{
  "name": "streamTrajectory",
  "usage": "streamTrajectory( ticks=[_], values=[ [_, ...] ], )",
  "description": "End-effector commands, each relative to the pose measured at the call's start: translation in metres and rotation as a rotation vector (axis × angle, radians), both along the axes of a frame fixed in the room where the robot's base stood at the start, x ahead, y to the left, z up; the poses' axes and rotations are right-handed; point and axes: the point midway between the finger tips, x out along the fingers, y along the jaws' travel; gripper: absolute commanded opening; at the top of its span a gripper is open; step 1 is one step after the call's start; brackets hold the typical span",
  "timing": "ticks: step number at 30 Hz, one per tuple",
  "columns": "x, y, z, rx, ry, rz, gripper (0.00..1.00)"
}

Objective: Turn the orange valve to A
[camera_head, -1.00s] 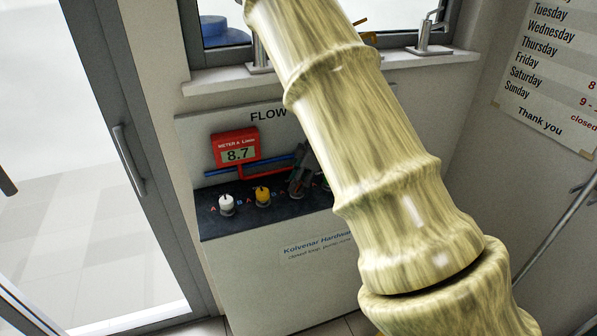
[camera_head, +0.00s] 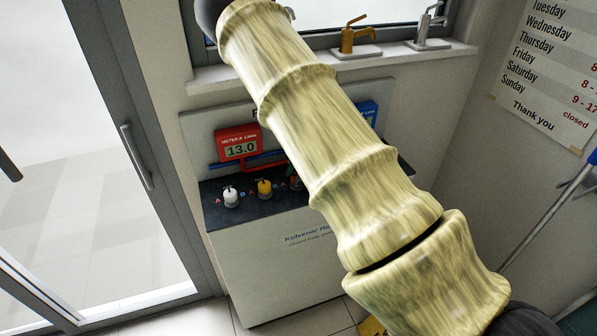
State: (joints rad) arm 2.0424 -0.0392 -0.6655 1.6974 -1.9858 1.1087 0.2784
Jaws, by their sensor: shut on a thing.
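A control panel holds a row of valve knobs on its dark shelf (camera_head: 215,216). A white knob (camera_head: 231,197) is at the left, with a red A on its left and a blue B on its right. A yellow-orange knob (camera_head: 264,189) stands upright beside it. I cannot tell whether this is the orange valve. Just right of it, a small dark and reddish shape (camera_head: 296,182) shows at my arm's edge, too small to make out. My arm hides the rest of the row, and I cannot make out my gripper behind it.
The red meter A (camera_head: 240,145) reads 13.0. A blue meter (camera_head: 367,112) shows partly right of my arm. Brass (camera_head: 354,36) and chrome (camera_head: 430,28) taps stand on the sill above. A glass door (camera_head: 75,170) is at the left.

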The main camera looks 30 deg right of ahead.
Motion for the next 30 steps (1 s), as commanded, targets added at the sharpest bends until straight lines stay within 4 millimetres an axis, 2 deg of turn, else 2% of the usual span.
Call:
streamTrajectory(
  ticks=[14, 15, 18, 30],
  values=[
    [0.0012, -0.0003, 0.0011, -0.001, -0.003, 0.014, 0.13],
    [0.0012, -0.0004, 0.0012, -0.001, -0.003, 0.014, 0.42],
    [0.0010, -0.0003, 0.0011, -0.001, -0.002, 0.013, 0.58],
    [0.0008, -0.0019, 0.0043, -0.001, -0.002, 0.012, 0.58]
  ],
)
